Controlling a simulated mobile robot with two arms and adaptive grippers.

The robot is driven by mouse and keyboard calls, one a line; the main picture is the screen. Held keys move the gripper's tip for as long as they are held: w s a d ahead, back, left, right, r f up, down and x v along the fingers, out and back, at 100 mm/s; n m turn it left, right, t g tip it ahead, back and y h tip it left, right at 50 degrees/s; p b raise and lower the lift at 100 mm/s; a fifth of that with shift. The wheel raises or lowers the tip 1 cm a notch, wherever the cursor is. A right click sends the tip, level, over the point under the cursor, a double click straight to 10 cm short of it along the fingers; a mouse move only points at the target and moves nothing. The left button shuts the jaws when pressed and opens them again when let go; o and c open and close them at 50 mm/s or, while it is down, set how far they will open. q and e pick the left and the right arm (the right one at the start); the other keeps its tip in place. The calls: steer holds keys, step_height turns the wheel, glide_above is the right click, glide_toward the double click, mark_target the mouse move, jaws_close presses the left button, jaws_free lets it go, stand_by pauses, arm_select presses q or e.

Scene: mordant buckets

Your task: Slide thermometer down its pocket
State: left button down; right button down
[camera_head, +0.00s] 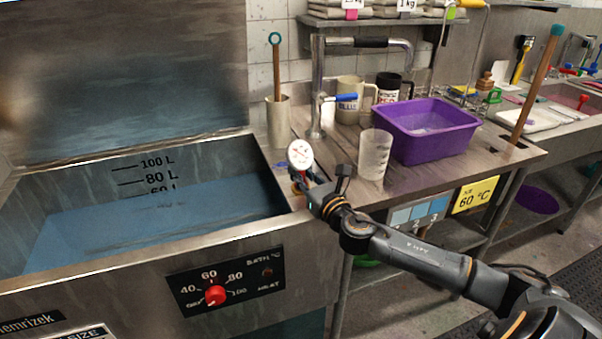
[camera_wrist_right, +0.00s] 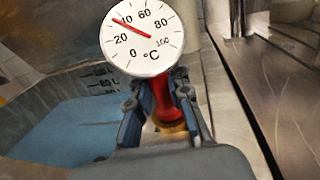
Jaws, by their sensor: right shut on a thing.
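The thermometer has a round white dial (camera_head: 300,154) with a red pointer. The dial also shows in the right wrist view (camera_wrist_right: 142,42), marked in °C, with its pointer between 20 and 40. My right gripper (camera_head: 304,187) is shut on the thermometer's red neck (camera_wrist_right: 161,98), just below the dial, at the right rim of the bath. A brass-coloured ring (camera_wrist_right: 172,126), perhaps the pocket's mouth, shows around or just below the neck. The gripper and neck hide most of it, so I cannot tell how deep the stem sits. My left gripper is not in view.
The steel bath (camera_head: 315,262) holds blue liquid (camera_head: 150,222). On the bench to the right are a clear beaker (camera_head: 375,155), a purple tub (camera_head: 428,130), mugs, and a tap (camera_head: 318,90).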

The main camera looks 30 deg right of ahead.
steer(key=c, duration=1.2)
jaws_free()
steer(key=shift+f, duration=0.15)
steer(key=shift+o, duration=0.2)
steer(key=shift+s+a+f, duration=0.1)
steer(key=shift+f, duration=0.05)
steer(key=shift+s+f, duration=0.15)
steer(key=shift+s, duration=0.35)
steer(key=s, duration=1)
steer(key=shift+s+a, duration=0.3)
steer(key=shift+s, duration=0.1)
